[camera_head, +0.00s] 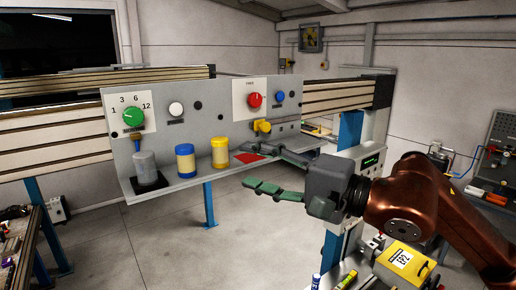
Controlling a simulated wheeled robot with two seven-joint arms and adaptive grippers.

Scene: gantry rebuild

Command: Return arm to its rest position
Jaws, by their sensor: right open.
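My right arm (425,200) comes in from the right, and its copper-coloured links end in a dark gripper. My right gripper (258,170) is open and empty, its fingers pointing left, one above the other. It is in front of the right end of the grey panel shelf (207,182), close to a red patch (250,158) on that shelf. I cannot tell whether a finger touches the shelf. My left gripper does not show.
The grey panel (150,97) carries a green dial (132,117), a red knob (254,100) and a yellow part (262,127). A yellow box (405,265) is below my arm.

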